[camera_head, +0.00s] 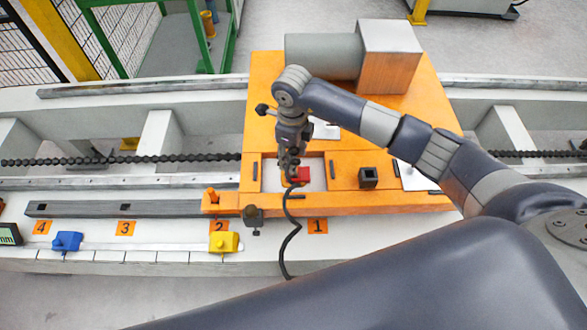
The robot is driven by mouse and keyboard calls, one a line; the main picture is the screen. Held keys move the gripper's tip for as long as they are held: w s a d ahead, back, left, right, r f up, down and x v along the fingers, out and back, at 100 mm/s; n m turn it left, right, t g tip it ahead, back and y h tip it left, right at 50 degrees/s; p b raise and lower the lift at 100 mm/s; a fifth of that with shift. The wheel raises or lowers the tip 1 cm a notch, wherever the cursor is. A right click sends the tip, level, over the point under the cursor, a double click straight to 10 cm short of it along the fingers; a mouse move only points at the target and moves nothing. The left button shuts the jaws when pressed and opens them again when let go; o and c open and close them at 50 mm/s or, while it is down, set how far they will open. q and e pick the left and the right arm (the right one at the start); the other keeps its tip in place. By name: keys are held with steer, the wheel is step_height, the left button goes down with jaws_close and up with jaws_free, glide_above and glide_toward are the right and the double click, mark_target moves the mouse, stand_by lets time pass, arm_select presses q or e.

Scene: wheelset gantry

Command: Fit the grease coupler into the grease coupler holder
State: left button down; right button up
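My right gripper (292,168) points down over a pale rectangular recess in the orange carriage. Its fingers are small and dark, and I cannot tell whether they are open or shut. A small red part (302,175) shows at the fingertips' right side. A black hose (292,238) runs from the fingertips down over the front edge; its upper end, where a coupler would be, is hidden by the fingers. A black block with a square opening (368,177) stands upright on the carriage to the right, apart from the gripper; it may be the grease coupler holder. My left gripper is not in view.
The orange carriage (425,110) bears a large grey cylinder (322,56) at the back. Along the front ledge are numbered orange labels, a blue block (67,241) and a yellow block (223,242). A dark knob (253,215) stands left of the hose. My own arm link covers the lower right.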

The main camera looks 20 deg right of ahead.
step_height(320, 180, down, 5)
steer(key=shift+d+r, duration=0.1)
steer(key=shift+r, duration=0.1)
steer(key=shift+s, duration=0.1)
steer(key=shift+c, duration=0.3)
